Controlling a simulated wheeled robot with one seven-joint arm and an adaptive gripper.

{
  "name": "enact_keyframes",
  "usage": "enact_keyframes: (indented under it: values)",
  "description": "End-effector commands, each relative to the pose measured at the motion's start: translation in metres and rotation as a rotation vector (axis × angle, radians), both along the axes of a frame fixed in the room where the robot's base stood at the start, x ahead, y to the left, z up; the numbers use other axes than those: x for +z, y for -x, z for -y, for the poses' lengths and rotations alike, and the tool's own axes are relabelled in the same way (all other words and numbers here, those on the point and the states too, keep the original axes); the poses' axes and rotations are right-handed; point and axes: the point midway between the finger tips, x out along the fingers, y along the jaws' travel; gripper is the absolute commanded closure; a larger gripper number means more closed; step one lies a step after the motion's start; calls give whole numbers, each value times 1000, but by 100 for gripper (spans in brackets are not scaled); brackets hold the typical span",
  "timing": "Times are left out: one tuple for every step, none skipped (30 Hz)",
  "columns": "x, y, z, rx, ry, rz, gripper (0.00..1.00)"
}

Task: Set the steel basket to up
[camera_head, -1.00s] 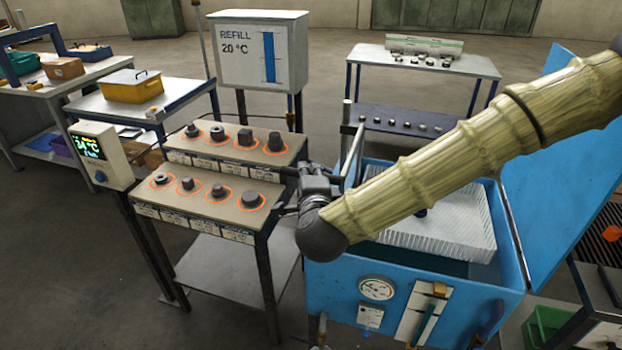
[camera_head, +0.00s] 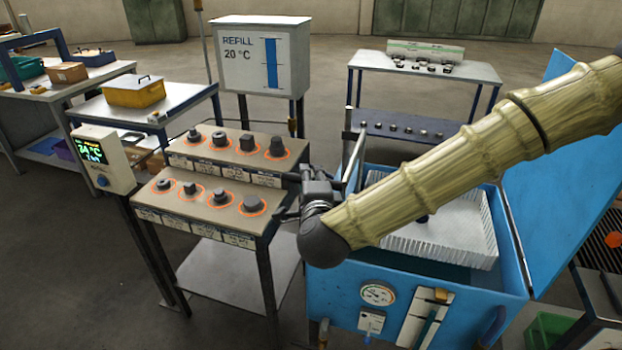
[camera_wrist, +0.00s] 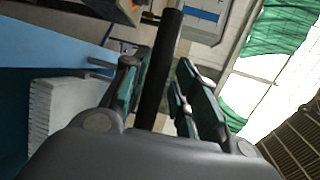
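The steel basket (camera_head: 452,238) is a pale, finely ribbed tray inside the blue tank (camera_head: 400,290). My arm covers part of it in the head view. What looks like its ribbed side (camera_wrist: 62,108) shows at the left of the wrist view. My gripper (camera_head: 292,196) is beside the tank's back left corner, near upright metal bars (camera_head: 351,165). In the wrist view my gripper (camera_wrist: 168,88) has its fingers apart, with a dark bar (camera_wrist: 160,70) between them. A gap shows on the bar's right side; contact on the left is unclear.
A two-step rack (camera_head: 215,200) with several dark billets stands just left of my gripper. The tank's blue lid (camera_head: 562,190) stands open at the right. A refill box (camera_head: 258,60) stands behind the rack.

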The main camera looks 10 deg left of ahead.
Motion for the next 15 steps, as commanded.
enact_keyframes:
  values:
    - [1, 4, 1, 1, 0, -1, 72]
    - [1, 7, 2, 1, 0, -1, 72]
    - [2, 12, 4, 2, 0, -1, 72]
    - [3, 16, 5, 2, 1, -1, 72]
    - [4, 20, 7, 1, 1, -1, 72]
    - [5, 27, 9, 2, 1, -1, 72]
    - [6, 32, 11, 2, 1, -2, 72]
    - [7, 37, 13, 1, 1, -1, 72]
    - [8, 45, 15, 2, 0, -2, 72]
    - [10, 50, 17, 2, 0, -1, 72]
    - [11, 55, 19, 2, 0, 0, 72]
    - [12, 62, 21, 3, -1, 0, 72]
    - [13, 67, 22, 3, -2, 0, 72]
    - [14, 72, 24, 3, -1, 0, 72]
    - [15, 78, 26, 2, 0, 0, 72]
